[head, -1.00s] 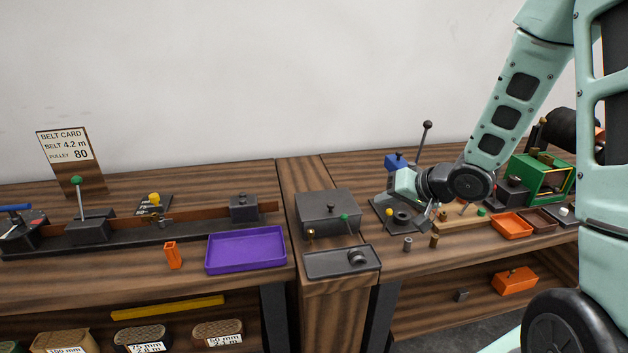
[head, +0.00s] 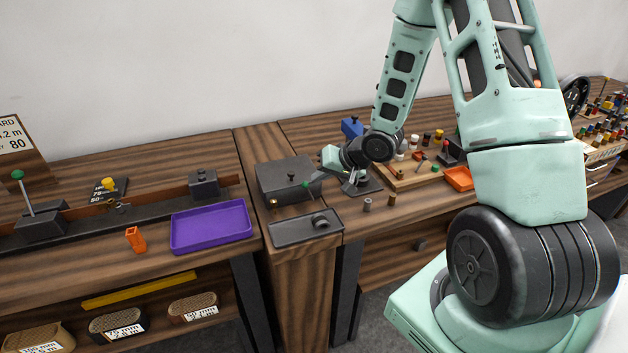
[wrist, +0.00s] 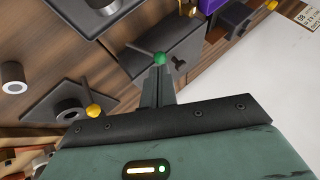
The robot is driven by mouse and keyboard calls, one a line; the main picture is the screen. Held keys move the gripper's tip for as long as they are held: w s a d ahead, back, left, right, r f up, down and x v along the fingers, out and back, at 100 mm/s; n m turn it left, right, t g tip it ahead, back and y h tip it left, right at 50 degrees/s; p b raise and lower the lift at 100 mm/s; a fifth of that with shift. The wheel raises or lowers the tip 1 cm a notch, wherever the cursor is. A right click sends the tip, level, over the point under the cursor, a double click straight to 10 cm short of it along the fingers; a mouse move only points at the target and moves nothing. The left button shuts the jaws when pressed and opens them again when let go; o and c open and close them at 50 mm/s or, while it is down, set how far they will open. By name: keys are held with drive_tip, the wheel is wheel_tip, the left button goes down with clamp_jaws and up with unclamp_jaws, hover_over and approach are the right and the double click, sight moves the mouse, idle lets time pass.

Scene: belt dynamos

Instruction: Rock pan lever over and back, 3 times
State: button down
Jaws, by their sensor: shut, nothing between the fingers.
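A lever with a green knob (head: 305,184) stands at the front of the grey metal box (head: 285,178), just behind a shallow dark pan (head: 283,234). The knob also shows in the wrist view (wrist: 159,58), with its thin rod running off to the left. My gripper (head: 316,180) is shut and empty, its fingertips right at the knob. In the wrist view the shut fingers (wrist: 158,72) point at the knob and overlap its near edge. I cannot tell whether they touch it.
A purple tray (head: 211,227) and an orange holder (head: 135,239) lie to the left. Another green-knobbed lever (head: 18,175) stands far left. A yellow knob (wrist: 93,110) on a dark fixture is close beside my gripper. Small cylinders (head: 367,204) stand on the right bench.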

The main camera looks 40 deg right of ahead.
sight(309, 192)
drive_tip(key=shift+x, duration=1.45)
drive_tip(key=shift+w+a+f, duration=0.25)
drive_tip(key=shift+a+f, duration=0.05)
drive_tip(key=shift+a, duration=0.5)
drive_tip(key=shift+p, duration=0.35)
